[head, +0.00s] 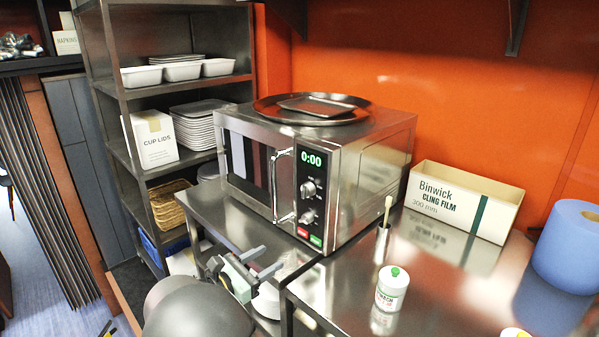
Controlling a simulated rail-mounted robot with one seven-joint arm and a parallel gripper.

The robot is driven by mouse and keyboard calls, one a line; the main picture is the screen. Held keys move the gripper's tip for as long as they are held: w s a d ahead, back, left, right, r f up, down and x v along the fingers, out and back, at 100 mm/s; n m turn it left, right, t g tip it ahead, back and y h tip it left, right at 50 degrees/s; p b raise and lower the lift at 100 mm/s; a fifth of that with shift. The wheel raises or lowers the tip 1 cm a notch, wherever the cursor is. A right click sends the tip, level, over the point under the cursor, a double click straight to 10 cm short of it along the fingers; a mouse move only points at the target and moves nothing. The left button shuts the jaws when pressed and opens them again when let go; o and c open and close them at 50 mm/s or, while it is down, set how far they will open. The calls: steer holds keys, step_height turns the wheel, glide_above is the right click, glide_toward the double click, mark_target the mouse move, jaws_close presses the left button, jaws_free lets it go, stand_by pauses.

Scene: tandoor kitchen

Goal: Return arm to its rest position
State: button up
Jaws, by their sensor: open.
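My gripper (266,261) is in the lower middle of the head view, in front of and below the microwave. Its two fingers are apart and nothing shows between them. My arm's rounded grey link fills the bottom of the view beside it. The steel microwave (364,170) stands on a steel counter, its door closed and its display reading 0:00. My gripper looks apart from the microwave's door handle (276,185), though depth is hard to judge.
A steel shelf (190,92) with trays and a cup lids box (150,139) stands at the left. On the right counter (450,290) are a cling film box (465,203), a blue roll (570,250), a white container (391,290) and a metal holder with a brush (383,240).

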steer(key=s+d+m+g+y, duration=0.1)
steer(key=s+d+m+g, duration=0.4)
steer(key=d, duration=0.6)
steer(key=s+d+m+g+y, duration=0.1)
steer(key=s+d+m+g, duration=0.4)
steer(key=d, duration=0.7)
steer(key=s+d+f+m+g+y, duration=0.1)
steer(key=s+d+m+g+y, duration=0.2)
steer(key=s+m+y, duration=0.7)
steer(key=s+m, duration=0.6)
steer(key=s, duration=0.3)
steer(key=shift+d, duration=0.3)
